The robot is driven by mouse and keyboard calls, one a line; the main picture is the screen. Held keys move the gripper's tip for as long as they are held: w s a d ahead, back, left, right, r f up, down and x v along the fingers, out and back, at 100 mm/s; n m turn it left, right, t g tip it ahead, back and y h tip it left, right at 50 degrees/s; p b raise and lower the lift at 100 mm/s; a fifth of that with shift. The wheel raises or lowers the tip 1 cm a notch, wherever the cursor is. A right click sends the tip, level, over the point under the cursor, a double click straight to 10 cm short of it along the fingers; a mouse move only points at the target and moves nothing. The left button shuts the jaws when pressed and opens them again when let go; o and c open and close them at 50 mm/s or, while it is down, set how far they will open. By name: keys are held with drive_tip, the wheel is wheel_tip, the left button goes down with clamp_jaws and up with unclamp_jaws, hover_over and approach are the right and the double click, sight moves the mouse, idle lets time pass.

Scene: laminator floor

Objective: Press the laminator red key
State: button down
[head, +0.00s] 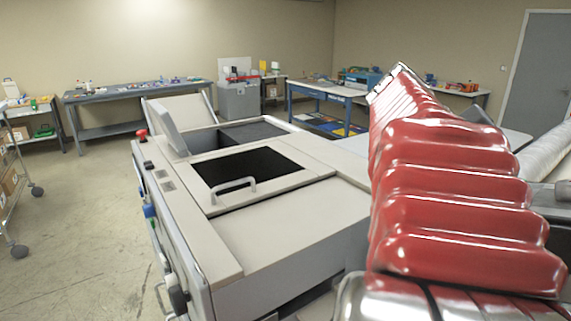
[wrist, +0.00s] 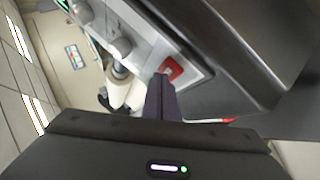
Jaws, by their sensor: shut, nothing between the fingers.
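In the wrist view, a red key (wrist: 174,69) is set in a pale control panel (wrist: 140,35), close to the panel's edge. My gripper (wrist: 160,82) is shut and empty. Its dark fingertips appear just below and left of the red key, overlapping the panel edge in the picture. I cannot tell whether they touch the key. Rounded grey knobs (wrist: 121,46) are on the same panel, up and left of the key. In the head view my gripper is out of sight, and my red ribbed arm covers the right side.
A large beige machine (head: 290,225) with an open dark hatch and a handle (head: 233,186) fills the middle of the head view. A red mushroom button (head: 142,134) stands at its far left corner. Workbenches (head: 135,95) line the back wall. A wheeled cart (head: 12,180) stands left; floor between is clear.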

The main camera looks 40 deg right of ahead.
drive_tip(key=shift+f, duration=0.2)
drive_tip(key=shift+r, duration=0.1)
idle(0.4)
drive_tip(key=shift+w+r, duration=0.25)
drive_tip(key=shift+r, duration=0.5)
drive_tip(key=shift+r, duration=0.1)
drive_tip(key=shift+w+d+r, duration=0.1)
drive_tip(key=shift+w+r, duration=0.2)
drive_tip(key=shift+r, duration=0.45)
drive_tip(key=shift+w+r, duration=0.25)
drive_tip(key=shift+r, duration=0.5)
drive_tip(key=shift+w+d+r, duration=0.1)
drive_tip(key=shift+w+r, duration=0.2)
drive_tip(key=shift+r, duration=0.45)
drive_tip(key=shift+a, duration=0.1)
